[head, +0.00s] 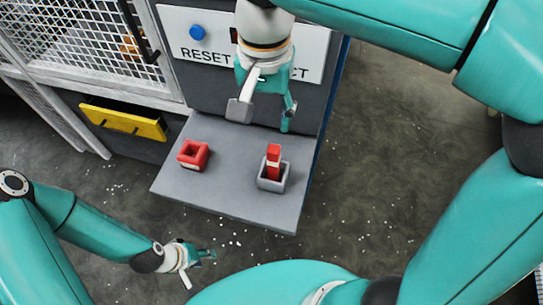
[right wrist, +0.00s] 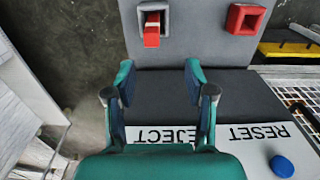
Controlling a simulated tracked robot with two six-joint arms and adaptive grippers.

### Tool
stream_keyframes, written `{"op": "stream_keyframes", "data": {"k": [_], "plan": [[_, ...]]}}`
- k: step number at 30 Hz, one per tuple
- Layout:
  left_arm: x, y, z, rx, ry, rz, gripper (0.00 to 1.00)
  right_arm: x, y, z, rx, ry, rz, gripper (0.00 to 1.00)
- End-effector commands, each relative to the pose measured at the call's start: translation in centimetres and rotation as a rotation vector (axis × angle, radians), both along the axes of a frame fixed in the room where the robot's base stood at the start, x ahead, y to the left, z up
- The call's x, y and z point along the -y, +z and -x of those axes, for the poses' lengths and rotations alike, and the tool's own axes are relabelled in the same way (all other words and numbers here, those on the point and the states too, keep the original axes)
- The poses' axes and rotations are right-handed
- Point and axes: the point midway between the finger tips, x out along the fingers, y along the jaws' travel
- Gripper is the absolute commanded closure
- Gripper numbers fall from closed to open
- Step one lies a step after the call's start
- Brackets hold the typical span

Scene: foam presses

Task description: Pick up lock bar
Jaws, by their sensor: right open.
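The lock bar (head: 273,156) is a short red bar with a pale band, standing in a small grey open-topped holder (head: 262,184) on the right of the grey shelf. In the right wrist view the lock bar (right wrist: 152,35) is ahead of the fingers, near the top. My right gripper (head: 263,114) is open and empty above the back of the shelf, apart from the bar; its two fingers also show in the right wrist view (right wrist: 159,76). My left gripper (head: 197,266) is open and empty, low in front of the shelf. The bar's lower end is hidden in the holder.
A red square socket (head: 193,155) is on the left of the grey shelf (head: 225,165). Behind are a panel reading RESET and a partly hidden word (head: 200,53), and a blue button (head: 197,32). A yellow drawer front (head: 123,122) and mesh cage (head: 80,40) are at left.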

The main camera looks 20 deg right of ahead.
Motion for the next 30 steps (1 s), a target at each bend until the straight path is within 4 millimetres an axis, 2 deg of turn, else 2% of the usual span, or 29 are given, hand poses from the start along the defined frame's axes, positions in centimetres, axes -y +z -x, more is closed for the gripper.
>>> {"op": "stream_keyframes", "data": {"k": [3,10,13,20,30], "plan": [[0.0,-0.2,0.0,0.001,0.000,0.000,0.60,0.6,-2.7,0.2,-0.006,-0.012,0.003,0.46],[0.0,-0.2,-0.1,0.001,-0.001,0.000,0.60,0.8,-7.3,0.3,-0.005,-0.021,0.003,0.46],[0.0,-0.2,-0.1,0.001,0.000,0.000,0.60,0.9,-8.5,0.2,-0.003,-0.022,0.001,0.46],[0.0,0.0,-0.1,0.001,0.000,0.000,0.60,1.0,-9.7,0.3,-0.002,-0.023,0.001,0.46],[0.0,0.8,-0.1,0.001,-0.001,0.000,0.60,1.4,-14.0,0.6,-0.003,-0.024,0.001,0.46]]}}
